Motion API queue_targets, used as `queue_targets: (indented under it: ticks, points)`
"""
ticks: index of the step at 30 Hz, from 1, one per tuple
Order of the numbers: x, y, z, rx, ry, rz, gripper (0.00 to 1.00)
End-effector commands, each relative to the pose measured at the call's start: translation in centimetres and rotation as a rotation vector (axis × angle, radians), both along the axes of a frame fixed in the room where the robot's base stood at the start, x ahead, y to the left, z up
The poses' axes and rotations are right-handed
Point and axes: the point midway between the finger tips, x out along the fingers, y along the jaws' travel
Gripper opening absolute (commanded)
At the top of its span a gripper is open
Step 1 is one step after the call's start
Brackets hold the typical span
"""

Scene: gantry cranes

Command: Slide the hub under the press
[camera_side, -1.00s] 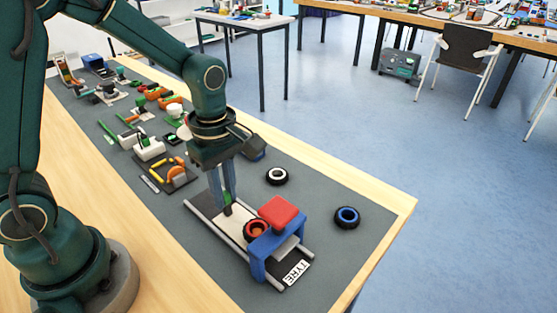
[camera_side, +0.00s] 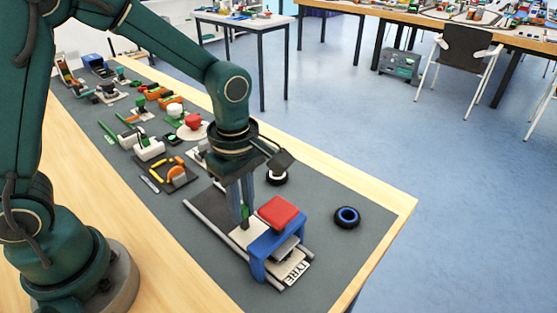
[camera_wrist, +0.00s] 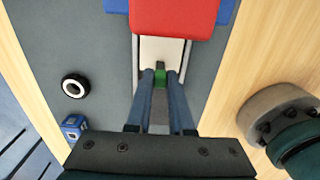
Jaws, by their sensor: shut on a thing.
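My gripper (camera_side: 244,216) is shut on a small green handle (camera_side: 245,210); in the wrist view the handle (camera_wrist: 160,77) shows between the fingertips. The handle stands on a pale sliding plate (camera_side: 240,236), which lies between two rails (camera_side: 213,240). The press (camera_side: 262,259) is a blue frame with a red block (camera_side: 279,210) on top, straddling the rails. The plate (camera_wrist: 162,50) runs under the red block (camera_wrist: 174,14) in the wrist view. The hub in its black tyre does not show in either view; the press and my gripper cover that area.
A tyre with a white centre (camera_side: 277,179) and one with a blue centre (camera_side: 347,217) lie beyond the rails. A TYRE label (camera_side: 296,271) sits at the rails' near end. Several small parts and fixtures crowd the far mat.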

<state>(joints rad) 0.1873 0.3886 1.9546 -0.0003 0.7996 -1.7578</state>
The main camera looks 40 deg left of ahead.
Motion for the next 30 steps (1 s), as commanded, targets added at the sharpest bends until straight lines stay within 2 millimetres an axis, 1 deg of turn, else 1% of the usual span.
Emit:
queue_targets:
  ticks: [4, 5, 6, 7, 8, 18, 20, 30]
  points:
    - [0.2, -0.1, 0.1, -0.001, -0.006, 0.0, 0.0]
    - [0.2, -0.1, 0.1, -0.001, -0.006, 0.001, 0.24]
    - [0.2, -0.1, 0.1, -0.001, -0.006, 0.001, 0.39]
    - [0.2, 0.0, 0.1, -0.001, -0.006, 0.001, 0.5]
    - [0.1, 0.0, 0.1, -0.001, -0.005, 0.0, 0.55]
    - [0.1, 0.0, 0.3, -0.001, -0.004, 0.0, 0.55]
    - [0.1, 0.0, 0.7, -0.001, -0.005, 0.0, 0.55]
    - [0.1, 0.0, 3.9, -0.001, -0.006, 0.0, 0.55]
